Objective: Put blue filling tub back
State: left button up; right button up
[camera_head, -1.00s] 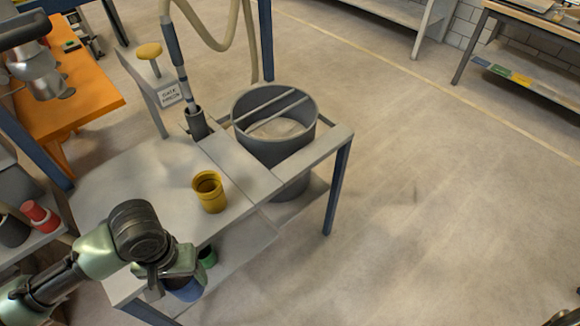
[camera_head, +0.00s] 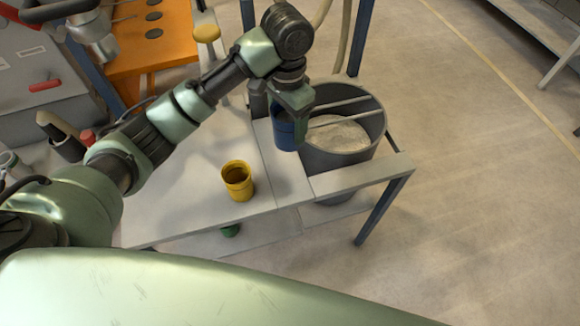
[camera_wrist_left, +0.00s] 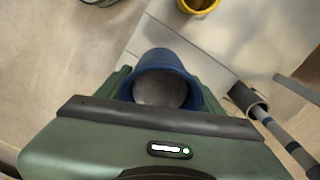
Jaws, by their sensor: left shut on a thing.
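The blue filling tub (camera_head: 284,132) is held by my left gripper (camera_head: 292,104), beside the left rim of the big grey bin (camera_head: 340,150). In the left wrist view the tub (camera_wrist_left: 163,66) sits between the fingers of the gripper (camera_wrist_left: 165,88), and a grey surface shows inside it. I cannot tell whether the tub touches the table below. The yellow tub (camera_head: 238,181) stands upright on the grey table (camera_head: 190,200), to the left and nearer. My right gripper does not show.
The bin has bars across its top and a pale heap inside. A green tub (camera_head: 230,230) is partly hidden below the tabletop. A hose and upright post stand behind the gripper. The tabletop around the yellow tub is clear.

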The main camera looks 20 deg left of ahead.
aim_at(287, 144)
pick_arm(q)
jog(key=f, duration=0.2)
jog(key=f+p, duration=0.1)
jog(key=f, duration=0.4)
jog(key=shift+s, duration=0.3)
notch_tip(287, 144, down, 10)
jog(key=shift+w+f+p, duration=0.1)
jog(key=shift+p, duration=0.7)
jog(key=shift+w+f, duration=0.1)
jog(key=shift+f, duration=0.35)
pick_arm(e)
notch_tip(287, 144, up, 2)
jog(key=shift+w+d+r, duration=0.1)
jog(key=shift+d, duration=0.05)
pick_arm(q)
jog(key=o, duration=1.9)
jog(key=shift+f, duration=0.15)
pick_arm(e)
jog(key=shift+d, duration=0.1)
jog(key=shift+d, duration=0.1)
